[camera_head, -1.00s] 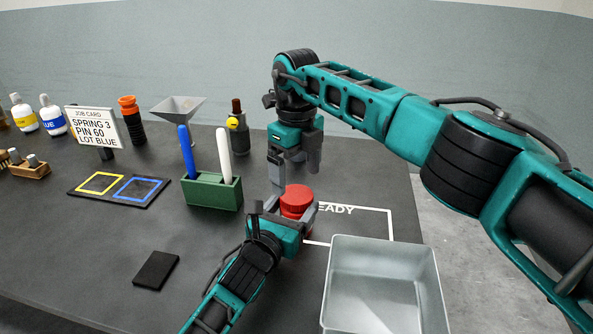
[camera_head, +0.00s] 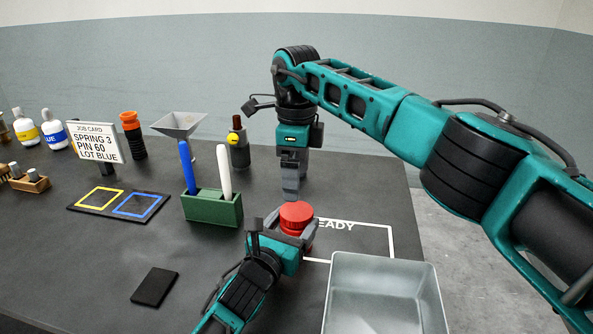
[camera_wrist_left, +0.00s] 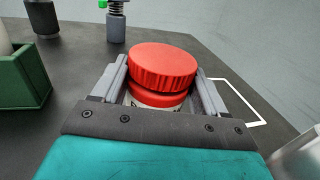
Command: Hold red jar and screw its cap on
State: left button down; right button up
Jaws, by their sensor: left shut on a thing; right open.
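The red jar (camera_wrist_left: 158,101) stands upright between the fingers of my left gripper (camera_head: 292,231), which is shut on it. Only a strip of its body and pale label shows in the left wrist view. The red cap (camera_head: 296,214) sits on top of the jar; in the left wrist view the cap (camera_wrist_left: 162,66) looks tilted, with its ribbed rim over the jar's mouth. My right gripper (camera_head: 291,190) hangs fingers down just above and behind the cap, open and empty, apart from it. Its fingers are seen nearly edge-on.
A grey bin (camera_head: 385,262) stands right of the jar, near the white READY outline (camera_head: 391,240). A green holder (camera_head: 212,209) with blue and white sticks is left. A dark bottle (camera_head: 239,150) stands behind. A black pad (camera_head: 154,287) lies front left, with clear table around it.

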aim_at(296, 211)
notch_tip(296, 211, down, 8)
dwell(0.5)
jog(key=shift+c, duration=0.4)
jog(key=c, duration=1)
jog(key=m, duration=0.6)
jog(key=shift+m, duration=0.3)
jog(key=o, duration=1.2)
jog(key=shift+c, duration=0.2)
